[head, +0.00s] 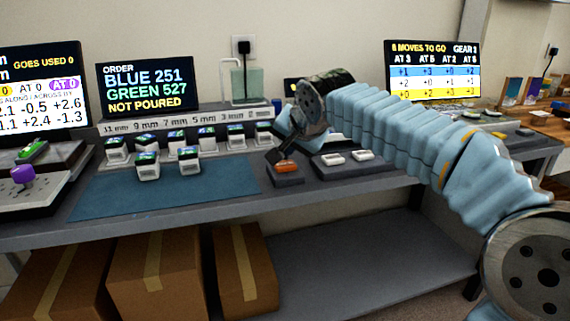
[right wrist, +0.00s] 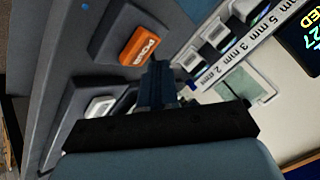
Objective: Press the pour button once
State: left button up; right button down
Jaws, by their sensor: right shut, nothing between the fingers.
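The orange pour button (head: 287,167) sits on a dark block on the bench, right of the blue mat. In the right wrist view the button (right wrist: 139,46) shows its label, and the gripper's fingers do not cover it. My right gripper (head: 274,157) is shut and empty, with its tip just above and left of the button in the head view. In the right wrist view my right gripper (right wrist: 160,68) points close beside the button; I cannot tell whether it touches. The order screen (head: 146,86) reads blue 251, green 527, not poured. My left gripper is not in view.
Two white buttons (head: 333,159) sit on a dark block right of the pour button. Cardboard boxes (head: 155,275) stand below the bench.

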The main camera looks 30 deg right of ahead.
aim_at(287, 165)
jog(key=shift+f, duration=0.1)
dwell(0.5)
jog(key=shift+f+b, duration=0.3)
jog(key=shift+b, duration=0.1)
jog(key=shift+f+b, duration=0.45)
dwell(0.5)
jog(key=shift+r, duration=0.15)
jog(key=shift+r+p, duration=0.7)
jog(key=shift+p, duration=0.05)
jog(key=shift+r, duration=0.1)
notch_tip(287, 165, up, 5)
jog(key=p, duration=0.4)
